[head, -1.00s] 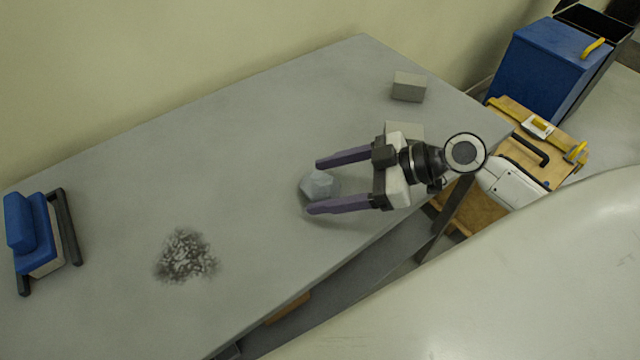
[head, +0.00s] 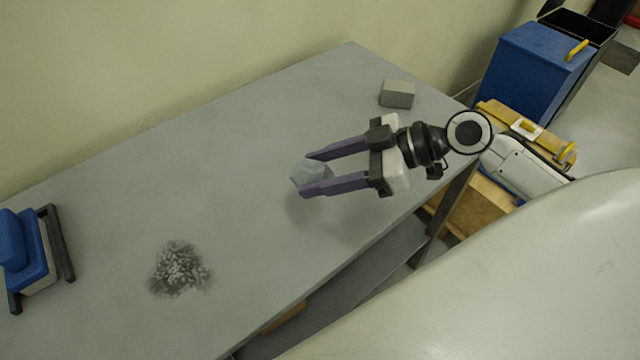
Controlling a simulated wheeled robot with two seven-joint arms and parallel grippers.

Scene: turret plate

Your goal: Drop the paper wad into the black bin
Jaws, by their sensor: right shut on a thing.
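The paper wad (head: 307,174), a pale blue-grey faceted lump, is between the fingertips of my right gripper (head: 318,172). The gripper is shut on it, with its two purple fingers pointing left. A soft shadow on the table below suggests that the wad is a little above the surface. The black bin (head: 602,38), with a dark open top, is at the upper right beside a blue box. Its lower part is mostly hidden by that box. My left gripper is not in view.
On the grey table (head: 235,150) are a grey block (head: 397,94), a dark speckled patch (head: 181,270) and a blue-topped object in a dark holder (head: 28,250). The blue box (head: 535,70) and a wooden cart (head: 480,192) stand beyond the table's right end.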

